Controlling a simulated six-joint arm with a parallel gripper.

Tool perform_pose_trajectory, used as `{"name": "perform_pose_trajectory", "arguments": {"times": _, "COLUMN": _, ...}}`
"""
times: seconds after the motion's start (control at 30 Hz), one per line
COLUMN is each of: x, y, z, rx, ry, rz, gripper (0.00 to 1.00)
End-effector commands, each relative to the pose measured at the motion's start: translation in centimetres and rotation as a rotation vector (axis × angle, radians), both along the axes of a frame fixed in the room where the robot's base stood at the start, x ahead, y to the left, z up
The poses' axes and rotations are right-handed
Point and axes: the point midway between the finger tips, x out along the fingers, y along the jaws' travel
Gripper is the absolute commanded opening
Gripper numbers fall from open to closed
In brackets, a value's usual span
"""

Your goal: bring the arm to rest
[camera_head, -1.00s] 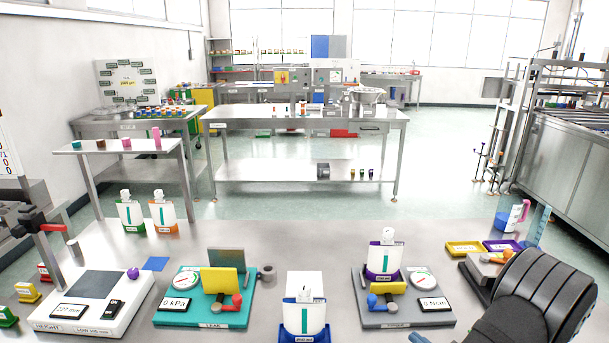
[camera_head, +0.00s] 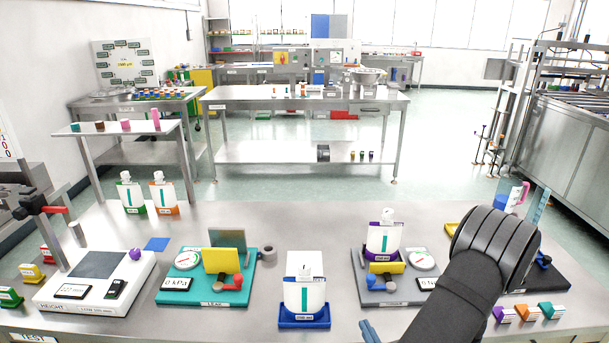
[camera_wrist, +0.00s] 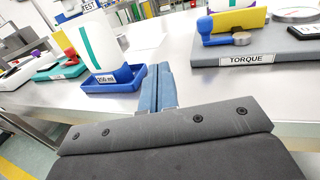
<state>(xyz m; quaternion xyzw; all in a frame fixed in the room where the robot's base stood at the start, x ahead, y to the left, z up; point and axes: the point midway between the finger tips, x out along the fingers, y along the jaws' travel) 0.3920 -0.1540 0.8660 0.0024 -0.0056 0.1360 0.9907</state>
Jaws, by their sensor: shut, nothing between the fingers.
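My gripper (camera_head: 368,331) shows at the bottom edge of the head view, right of the blue tray, with my dark arm reaching over the right side of the bench. In the wrist view its blue fingers (camera_wrist: 157,88) are together with nothing between them. They point over the bench between the blue tray and the grey torque station (camera_wrist: 250,50). A white bottle with a teal stripe (camera_head: 304,296) stands upright in the blue tray (camera_head: 304,323). The fingers look close beside the tray; I cannot tell the exact gap.
The torque station (camera_head: 392,291) holds a purple-trimmed bottle (camera_head: 383,238). The teal leak station (camera_head: 210,297) and white height station (camera_head: 97,285) stand left. Small coloured blocks (camera_head: 527,313) lie at the right front. The bench between the blue tray and leak station is clear.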

Motion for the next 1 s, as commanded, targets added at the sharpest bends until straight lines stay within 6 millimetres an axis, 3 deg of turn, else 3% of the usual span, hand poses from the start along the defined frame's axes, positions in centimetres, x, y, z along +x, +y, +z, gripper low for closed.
{"name": "perform_pose_trajectory", "arguments": {"times": 0.03, "x": -0.3, "y": 0.8, "z": 0.0, "rx": -0.002, "ry": 0.013, "rz": -0.012, "gripper": 0.00}}
{"name": "perform_pose_trajectory", "arguments": {"times": 0.2, "x": 1.8, "y": 0.3, "z": 0.0, "rx": -0.010, "ry": 0.010, "rz": -0.015, "gripper": 0.00}}
{"name": "perform_pose_trajectory", "arguments": {"times": 0.4, "x": 2.9, "y": 0.0, "z": 0.0, "rx": -0.007, "ry": 0.012, "rz": -0.016, "gripper": 0.00}}
{"name": "perform_pose_trajectory", "arguments": {"times": 1.0, "x": 2.9, "y": 0.0, "z": 0.0, "rx": -0.007, "ry": 0.011, "rz": -0.015, "gripper": 0.00}}
